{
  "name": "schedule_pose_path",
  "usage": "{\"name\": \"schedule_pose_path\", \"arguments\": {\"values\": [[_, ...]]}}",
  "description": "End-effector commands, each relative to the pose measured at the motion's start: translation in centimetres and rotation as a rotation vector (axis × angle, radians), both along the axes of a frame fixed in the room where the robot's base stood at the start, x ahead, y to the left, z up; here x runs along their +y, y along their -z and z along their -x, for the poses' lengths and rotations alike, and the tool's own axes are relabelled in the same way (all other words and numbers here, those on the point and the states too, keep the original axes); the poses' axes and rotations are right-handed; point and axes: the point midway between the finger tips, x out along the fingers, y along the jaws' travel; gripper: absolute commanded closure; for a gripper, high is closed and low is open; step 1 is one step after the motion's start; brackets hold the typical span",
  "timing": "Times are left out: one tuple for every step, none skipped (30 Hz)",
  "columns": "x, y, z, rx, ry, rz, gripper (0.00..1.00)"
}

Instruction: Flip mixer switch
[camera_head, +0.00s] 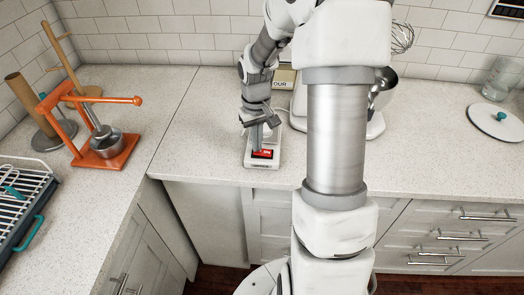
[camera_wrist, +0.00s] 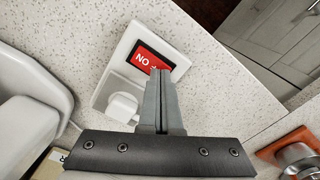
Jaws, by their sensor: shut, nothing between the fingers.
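A white switch box (camera_head: 262,165) with a red panel lies on the counter near its front edge. In the wrist view the box (camera_wrist: 103,98) shows the red panel (camera_wrist: 143,57) with the letters "NO" and a white plug-like block (camera_wrist: 122,107). My gripper (camera_head: 256,149) points down with its fingers shut and empty. Its fingertips (camera_wrist: 160,74) overlap the edge of the red panel in the wrist view; whether they touch it I cannot tell. The mixer is mostly hidden behind my arm; its metal bowl (camera_head: 383,84) and white base (camera_head: 376,124) show.
A carton (camera_head: 284,77) marked "OUR" stands behind my gripper. An orange press (camera_head: 104,148) and a paper roll holder (camera_head: 31,103) stand at left, with a dish rack (camera_head: 20,205) in front. The counter left of the box is clear.

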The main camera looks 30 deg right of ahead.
Motion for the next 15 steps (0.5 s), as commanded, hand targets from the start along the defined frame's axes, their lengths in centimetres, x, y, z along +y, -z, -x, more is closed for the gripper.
{"name": "schedule_pose_path", "arguments": {"values": [[0.01,0.15,0.01,0.0,0.0,0.0,1.0],[0.01,0.2,0.01,0.0,0.0,0.0,1.0],[0.01,0.26,0.01,0.0,0.0,0.0,1.0],[0.01,0.31,0.01,0.0,0.0,0.0,1.0],[0.01,0.35,0.01,0.0,0.0,0.0,1.0],[0.01,0.41,0.01,0.0,0.0,0.0,1.0],[0.01,0.46,0.01,0.0,0.0,0.0,1.0],[0.01,0.5,0.01,0.0,0.0,0.0,1.0],[0.01,0.56,0.01,0.0,0.0,0.0,1.0],[0.01,0.61,0.01,0.0,0.0,0.0,1.0],[0.01,0.66,0.01,0.0,0.0,0.0,1.0],[0.01,0.72,0.01,0.0,0.0,0.0,1.0],[0.01,0.76,0.01,0.0,0.0,0.0,1.0],[0.01,0.71,0.01,0.0,0.0,0.0,1.0],[0.0,0.66,0.01,0.0,0.0,0.0,1.0]]}}
